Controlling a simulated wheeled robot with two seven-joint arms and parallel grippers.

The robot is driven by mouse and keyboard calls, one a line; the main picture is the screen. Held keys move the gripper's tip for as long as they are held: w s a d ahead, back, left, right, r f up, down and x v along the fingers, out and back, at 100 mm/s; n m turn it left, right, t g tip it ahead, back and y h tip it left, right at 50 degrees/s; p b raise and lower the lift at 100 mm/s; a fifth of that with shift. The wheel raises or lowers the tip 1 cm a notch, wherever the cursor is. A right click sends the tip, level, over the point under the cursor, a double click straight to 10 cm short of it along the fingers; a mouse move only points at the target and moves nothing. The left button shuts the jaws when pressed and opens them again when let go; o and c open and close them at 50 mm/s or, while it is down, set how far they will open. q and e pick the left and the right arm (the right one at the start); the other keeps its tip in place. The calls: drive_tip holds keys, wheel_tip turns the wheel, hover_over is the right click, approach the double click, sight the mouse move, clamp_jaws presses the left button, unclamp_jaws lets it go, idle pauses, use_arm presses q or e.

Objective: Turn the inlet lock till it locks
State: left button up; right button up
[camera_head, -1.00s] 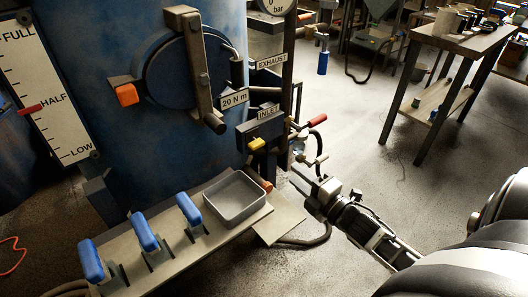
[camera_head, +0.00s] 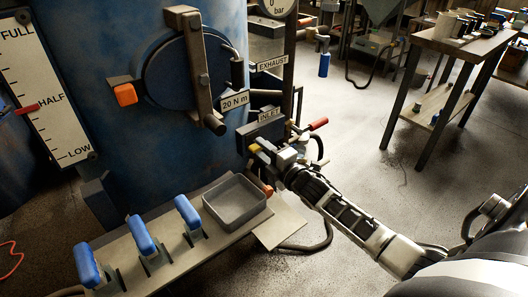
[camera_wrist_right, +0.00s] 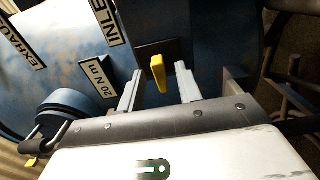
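The inlet lock is a small yellow tab (camera_head: 254,148) on a dark block below the INLET label (camera_head: 271,114). In the right wrist view the yellow tab (camera_wrist_right: 158,74) stands out from its dark plate. My right gripper (camera_head: 264,152) is at the tab, coming from the lower right. In the wrist view its two pale fingers (camera_wrist_right: 158,80) are open, with the tab between them and a visible gap on each side. In the head view the gripper partly hides the tab and block. My left gripper is not in view.
A red-handled valve (camera_head: 317,124) sits just right of the inlet block. A grey tray (camera_head: 236,201) and blue levers (camera_head: 188,212) are on the bench below. A wooden table (camera_head: 465,42) stands at the back right.

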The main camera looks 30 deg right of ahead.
clamp_jaws()
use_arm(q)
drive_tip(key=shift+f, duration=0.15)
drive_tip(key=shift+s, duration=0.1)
use_arm(e)
drive_tip(key=shift+m, duration=0.3)
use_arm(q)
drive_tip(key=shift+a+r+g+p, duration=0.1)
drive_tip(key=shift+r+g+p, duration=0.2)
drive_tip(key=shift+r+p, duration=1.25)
use_arm(e)
drive_tip(key=shift+d+r+m+p, duration=0.1)
drive_tip(key=shift+m+p, duration=0.2)
drive_tip(key=shift+m, duration=4.05)
drive_tip(key=shift+d+r+m+p, duration=0.1)
drive_tip(key=shift+m+p, duration=0.2)
drive_tip(key=shift+m, duration=4.05)
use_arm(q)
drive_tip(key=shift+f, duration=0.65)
